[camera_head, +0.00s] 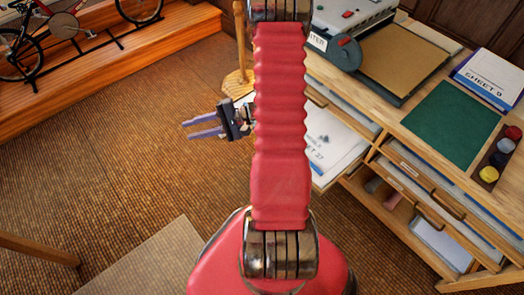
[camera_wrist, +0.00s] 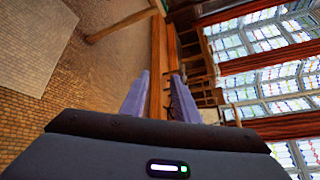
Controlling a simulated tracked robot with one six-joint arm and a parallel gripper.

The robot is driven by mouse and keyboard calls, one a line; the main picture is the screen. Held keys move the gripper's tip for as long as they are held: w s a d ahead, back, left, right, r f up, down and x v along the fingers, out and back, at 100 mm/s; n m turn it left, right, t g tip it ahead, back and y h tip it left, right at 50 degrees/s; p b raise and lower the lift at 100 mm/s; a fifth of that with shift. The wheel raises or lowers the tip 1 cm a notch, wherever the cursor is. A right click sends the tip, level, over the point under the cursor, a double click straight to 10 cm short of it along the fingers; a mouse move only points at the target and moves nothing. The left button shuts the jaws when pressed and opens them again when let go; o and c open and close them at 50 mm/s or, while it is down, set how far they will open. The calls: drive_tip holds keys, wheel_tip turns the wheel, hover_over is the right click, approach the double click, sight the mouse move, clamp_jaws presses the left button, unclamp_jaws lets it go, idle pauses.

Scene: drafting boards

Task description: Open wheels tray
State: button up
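A wooden cabinet (camera_head: 470,190) with several shallow trays fills the right side of the head view. One tray front (camera_head: 425,185) carries a small label and a handle; I cannot read the label, so I cannot tell which is the wheels tray. At the cabinet's left end, white sheets marked 27 (camera_head: 325,150) lie low, partly hidden behind my arm. My gripper (camera_head: 186,130) is left of my arm, pointing left, away from the cabinet. Its two purple fingers are apart and empty, also in the wrist view (camera_wrist: 160,80).
On the cabinet top are a green mat (camera_head: 450,122), a white box (camera_head: 490,75), a paint holder (camera_head: 490,172) and a machine (camera_head: 350,30). A wooden stand (camera_head: 238,82) is near my gripper. A bicycle (camera_head: 60,25) stands on a platform upper left.

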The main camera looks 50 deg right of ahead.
drive_tip(key=s+d+f+m+t+h, duration=0.3)
drive_tip(key=d+f+m+h, duration=0.1)
drive_tip(key=d+f, duration=0.35)
drive_tip(key=s+d+f+m+t+h, duration=0.3)
drive_tip(key=d+f+m+h, duration=0.25)
drive_tip(key=f, duration=0.25)
drive_tip(key=s+d+f+m+g+h, duration=0.2)
drive_tip(key=s+f+m+h, duration=0.1)
drive_tip(key=s+f, duration=0.4)
drive_tip(key=s+d+f+m+g+h, duration=0.1)
drive_tip(key=s+d+f+m+h, duration=0.2)
drive_tip(key=s+f+h, duration=0.3)
wheel_tip(320, 180, down, 5)
drive_tip(key=shift+s+r+g, duration=0.15)
drive_tip(key=shift+s+g, duration=0.25)
drive_tip(key=shift+s, duration=0.3)
drive_tip(key=shift+w+d, duration=0.1)
drive_tip(key=x, duration=1.3)
drive_tip(key=shift+w+d, duration=0.2)
drive_tip(key=shift+d, duration=0.1)
drive_tip(key=shift+c, duration=0.5)
